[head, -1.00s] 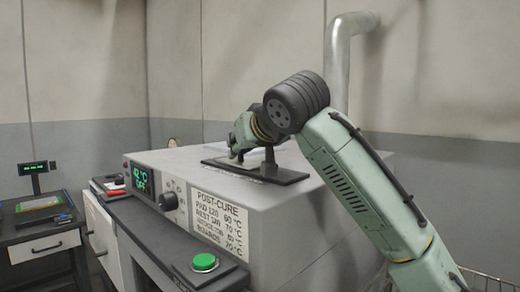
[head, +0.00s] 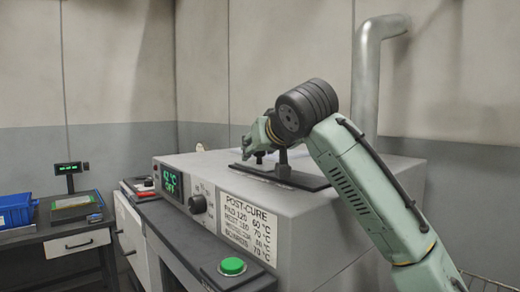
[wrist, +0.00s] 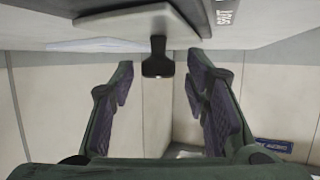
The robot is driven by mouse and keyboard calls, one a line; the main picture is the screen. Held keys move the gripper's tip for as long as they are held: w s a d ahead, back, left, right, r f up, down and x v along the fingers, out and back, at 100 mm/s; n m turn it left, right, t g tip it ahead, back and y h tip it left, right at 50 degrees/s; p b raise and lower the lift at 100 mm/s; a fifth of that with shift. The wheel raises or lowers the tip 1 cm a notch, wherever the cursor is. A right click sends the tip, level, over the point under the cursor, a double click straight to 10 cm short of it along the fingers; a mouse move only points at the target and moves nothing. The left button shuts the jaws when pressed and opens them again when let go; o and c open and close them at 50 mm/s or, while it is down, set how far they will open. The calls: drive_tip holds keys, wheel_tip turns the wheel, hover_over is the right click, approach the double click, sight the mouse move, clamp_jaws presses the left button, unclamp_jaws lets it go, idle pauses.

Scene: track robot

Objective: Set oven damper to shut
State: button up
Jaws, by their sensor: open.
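The oven (head: 330,215) is a grey box with a dark damper plate (head: 312,183) on its top. A dark post (head: 283,166) rises from the plate, with a smaller knob-like piece to its left. My gripper (head: 257,148) is just above the plate's far left part, partly hidden by my wrist. In the wrist view a dark handle (wrist: 158,58) stands out from a plate, between the two fingers of my gripper (wrist: 160,76). The fingers are open, with a gap on each side of the handle. An upside-down label (wrist: 227,14), seemingly "SHUT", is at the upper right.
A metal duct (head: 366,85) rises behind the oven. A side table (head: 55,235) with a blue bin (head: 16,210) stands left.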

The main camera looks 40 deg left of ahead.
drive_tip(key=v, duration=1.2)
idle(0.4)
